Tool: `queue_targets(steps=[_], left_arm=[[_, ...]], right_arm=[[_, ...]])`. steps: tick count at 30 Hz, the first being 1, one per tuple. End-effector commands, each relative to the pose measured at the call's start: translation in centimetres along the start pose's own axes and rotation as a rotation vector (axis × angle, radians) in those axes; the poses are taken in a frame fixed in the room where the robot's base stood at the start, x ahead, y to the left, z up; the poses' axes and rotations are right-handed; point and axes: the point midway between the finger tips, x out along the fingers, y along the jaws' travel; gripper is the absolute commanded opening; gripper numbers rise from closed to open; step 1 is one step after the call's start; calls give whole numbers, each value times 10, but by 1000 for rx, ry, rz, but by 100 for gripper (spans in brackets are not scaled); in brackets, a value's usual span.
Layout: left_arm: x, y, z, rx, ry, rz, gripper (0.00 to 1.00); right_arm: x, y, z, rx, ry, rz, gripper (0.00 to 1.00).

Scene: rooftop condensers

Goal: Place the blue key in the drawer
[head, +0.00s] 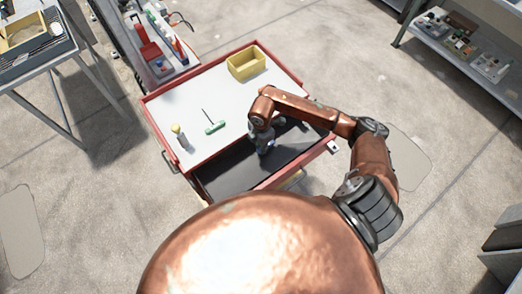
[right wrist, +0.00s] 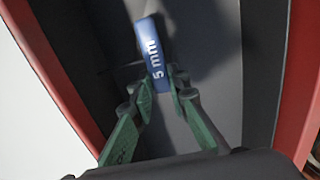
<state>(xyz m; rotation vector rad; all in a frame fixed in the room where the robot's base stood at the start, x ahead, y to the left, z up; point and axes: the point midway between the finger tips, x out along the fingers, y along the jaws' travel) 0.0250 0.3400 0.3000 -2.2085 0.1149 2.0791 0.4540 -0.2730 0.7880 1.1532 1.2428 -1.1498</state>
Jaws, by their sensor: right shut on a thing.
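The blue key (right wrist: 153,50), marked "5 mm", is between the green-padded fingers of my right gripper (right wrist: 161,85) in the right wrist view. The gripper is shut on it. In the head view my right gripper (head: 264,146) points down over the open drawer (head: 225,177) of the red cart. The drawer has a dark floor and red edges, and shows empty where I can see it. The key looks to be over the dark floor; its height above it is hard to tell. My left gripper is not in view.
The cart's pale top (head: 185,105) holds a yellow bin (head: 246,64), a green-handled tool (head: 215,128) and a small yellow-topped item (head: 178,134). A metal table (head: 40,70) stands at left and a shelf with parts (head: 465,50) at upper right.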

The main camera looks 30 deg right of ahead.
Motion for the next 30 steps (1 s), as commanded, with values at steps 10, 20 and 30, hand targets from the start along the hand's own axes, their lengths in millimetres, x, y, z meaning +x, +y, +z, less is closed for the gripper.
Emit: queue_targets(steps=[10,20,30], left_arm=[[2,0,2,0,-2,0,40],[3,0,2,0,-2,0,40],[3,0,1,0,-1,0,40]], right_arm=[[28,-2,0,-1,0,-1,0],[31,-2,0,-1,0,-2,23],[30,-2,-1,-1,0,-2,33]])
